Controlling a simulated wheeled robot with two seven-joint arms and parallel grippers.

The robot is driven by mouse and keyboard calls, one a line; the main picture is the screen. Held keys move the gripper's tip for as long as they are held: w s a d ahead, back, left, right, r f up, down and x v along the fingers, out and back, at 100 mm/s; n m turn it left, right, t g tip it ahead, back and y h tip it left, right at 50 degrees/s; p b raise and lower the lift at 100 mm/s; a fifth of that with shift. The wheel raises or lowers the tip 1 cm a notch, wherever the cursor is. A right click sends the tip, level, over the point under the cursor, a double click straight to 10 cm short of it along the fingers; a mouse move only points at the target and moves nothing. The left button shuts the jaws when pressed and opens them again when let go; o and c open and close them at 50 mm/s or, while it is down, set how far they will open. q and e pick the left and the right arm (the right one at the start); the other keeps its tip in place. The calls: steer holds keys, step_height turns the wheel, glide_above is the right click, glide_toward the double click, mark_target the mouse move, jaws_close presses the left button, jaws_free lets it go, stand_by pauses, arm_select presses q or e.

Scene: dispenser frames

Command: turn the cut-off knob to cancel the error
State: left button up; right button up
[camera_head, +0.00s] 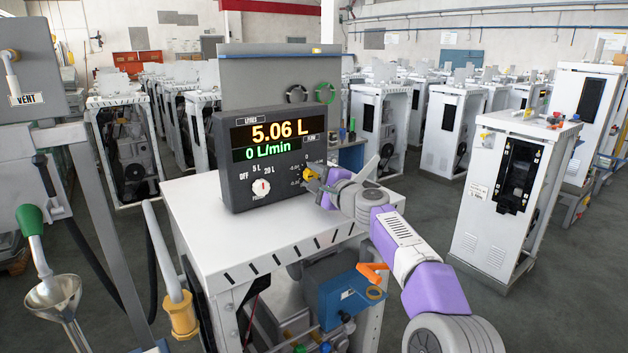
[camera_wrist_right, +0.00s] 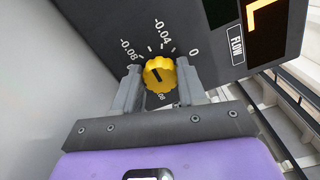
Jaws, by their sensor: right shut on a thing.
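The yellow cut-off knob (camera_head: 307,174) sits at the right side of the dark display unit (camera_head: 232,190). In the right wrist view the knob (camera_wrist_right: 159,74) has a black mark and is ringed by a scale with -0.08, -0.04 and 0. My right gripper (camera_head: 313,180) is at the panel, shut on this knob, with a grey finger on each side of it in the right wrist view (camera_wrist_right: 160,82). The display reads 5.06 L and 0 L/min. A white selector knob (camera_head: 261,188) with OFF, 5 L and 20 L labels is on the same panel. My left gripper is not in view.
The display unit stands on a white cabinet (camera_head: 203,243). A metal funnel (camera_head: 54,296), a green-handled valve (camera_head: 29,220) and a yellow hose fitting (camera_head: 183,316) are at the left. An orange lever (camera_head: 372,272) sticks out below. A white cabinet (camera_head: 488,205) stands apart at right.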

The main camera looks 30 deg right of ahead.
stand_by(0.4)
steer(key=o, duration=1.1)
steer(key=shift+c, duration=0.2)
steer(key=shift+s, duration=0.15)
steer(key=shift+s, duration=0.35)
steer(key=s, duration=0.2)
steer(key=s+b, duration=0.1)
steer(key=s, duration=0.1)
steer(key=s+b, duration=0.1)
steer(key=s, duration=0.1)
steer(key=shift+s+d, duration=0.25)
steer(key=shift+s, duration=0.05)
